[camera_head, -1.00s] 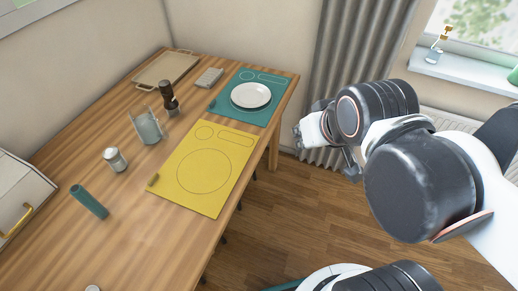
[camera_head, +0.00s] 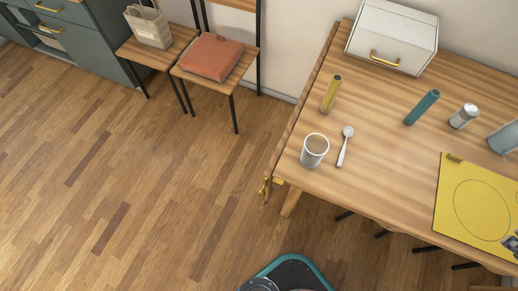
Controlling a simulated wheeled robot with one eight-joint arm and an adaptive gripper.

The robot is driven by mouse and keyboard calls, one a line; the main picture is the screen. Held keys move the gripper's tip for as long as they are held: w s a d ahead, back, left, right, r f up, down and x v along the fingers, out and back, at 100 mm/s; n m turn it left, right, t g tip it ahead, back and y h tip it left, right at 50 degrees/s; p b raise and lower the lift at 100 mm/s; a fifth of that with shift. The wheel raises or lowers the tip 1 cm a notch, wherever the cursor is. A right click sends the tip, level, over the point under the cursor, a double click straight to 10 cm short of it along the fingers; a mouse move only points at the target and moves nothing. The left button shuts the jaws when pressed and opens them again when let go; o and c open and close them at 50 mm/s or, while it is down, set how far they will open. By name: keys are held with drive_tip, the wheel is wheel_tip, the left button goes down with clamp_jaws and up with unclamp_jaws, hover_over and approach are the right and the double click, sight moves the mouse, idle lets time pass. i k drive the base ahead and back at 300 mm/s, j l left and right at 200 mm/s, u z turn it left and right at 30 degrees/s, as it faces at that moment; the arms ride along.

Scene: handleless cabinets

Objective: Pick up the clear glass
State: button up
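A cup-shaped glass (camera_head: 315,150) stands upright on the wooden table near its left front corner. Its rim is greyish and a wood-brown tone shows inside, so it looks see-through, though I cannot be sure of the material. A spoon (camera_head: 345,146) lies just to its right, apart from it. A small grey part, apparently the tip of my gripper (camera_head: 512,243), shows at the right edge over the yellow mat, far from the glass. The rest of it is out of frame, and its fingers cannot be made out.
On the table (camera_head: 390,150) stand a yellow cylinder (camera_head: 331,94), a teal cylinder (camera_head: 422,107), a shaker (camera_head: 464,116), a translucent holder (camera_head: 504,138) and a white box (camera_head: 393,36). The yellow mat (camera_head: 477,205) lies right. The left floor is clear.

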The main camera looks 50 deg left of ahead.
sight(316, 147)
drive_tip(key=j+u, duration=0.1)
drive_tip(key=u, duration=0.4)
drive_tip(key=j+u, duration=0.1)
drive_tip(key=u, duration=0.4)
drive_tip(key=j+u, duration=0.15)
drive_tip(key=u, duration=0.3)
drive_tip(key=k+j, duration=0.15)
drive_tip(key=j, duration=0.2)
drive_tip(key=k+j, duration=0.1)
drive_tip(key=j, duration=0.2)
